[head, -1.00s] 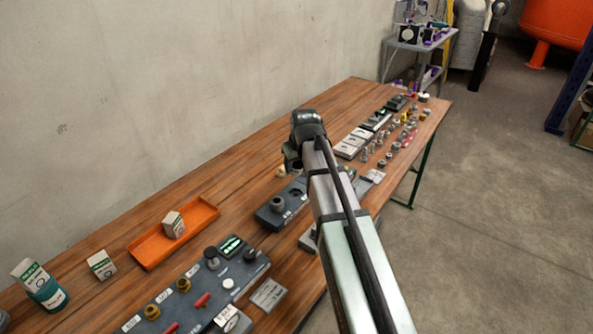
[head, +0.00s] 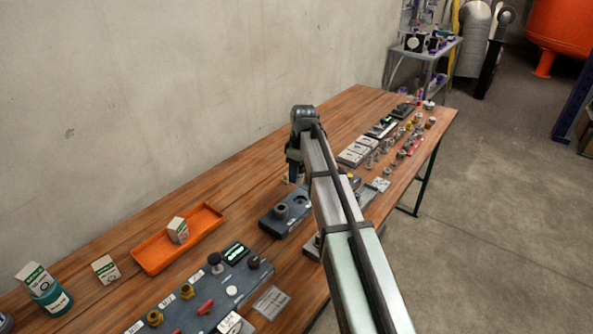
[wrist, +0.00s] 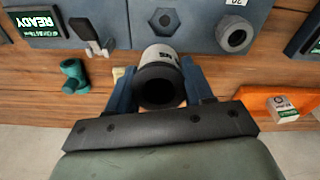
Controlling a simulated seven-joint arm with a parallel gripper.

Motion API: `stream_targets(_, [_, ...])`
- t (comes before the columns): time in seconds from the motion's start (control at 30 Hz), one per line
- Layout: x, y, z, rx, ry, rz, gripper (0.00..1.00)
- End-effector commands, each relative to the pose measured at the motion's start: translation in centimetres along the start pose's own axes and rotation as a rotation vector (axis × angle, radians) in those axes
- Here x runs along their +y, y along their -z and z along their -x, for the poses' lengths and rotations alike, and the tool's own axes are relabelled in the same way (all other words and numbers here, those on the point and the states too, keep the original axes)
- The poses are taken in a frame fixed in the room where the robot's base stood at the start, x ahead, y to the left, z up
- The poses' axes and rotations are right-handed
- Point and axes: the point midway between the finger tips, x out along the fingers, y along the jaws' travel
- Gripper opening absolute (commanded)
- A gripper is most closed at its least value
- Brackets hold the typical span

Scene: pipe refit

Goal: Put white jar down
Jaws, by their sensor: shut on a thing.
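The white jar (wrist: 165,55) is between the two blue fingers of my gripper (wrist: 160,80) in the wrist view. Its dark round end with a hollow faces the camera, and a little dark lettering shows on its pale side. My gripper is shut on it. In the head view my gripper (head: 293,170) points down over the bench, beyond the tray, and I cannot make out the jar there. Whether the jar touches the bench is not clear from either view.
A blue-grey panel with a hexagonal fitting (wrist: 236,36) lies near the jar. An orange tray (head: 150,262) holds a small white box (head: 178,230). A teal fitting (wrist: 74,75) lies on the wooden bench (head: 240,205).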

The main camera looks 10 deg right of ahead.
Motion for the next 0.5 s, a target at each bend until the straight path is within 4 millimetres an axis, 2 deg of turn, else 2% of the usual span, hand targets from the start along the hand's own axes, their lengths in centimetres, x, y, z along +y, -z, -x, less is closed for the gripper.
stream_targets(0.5, [-0.57, -0.87, -0.02, -0.045, 0.067, 0.74, 0.15])
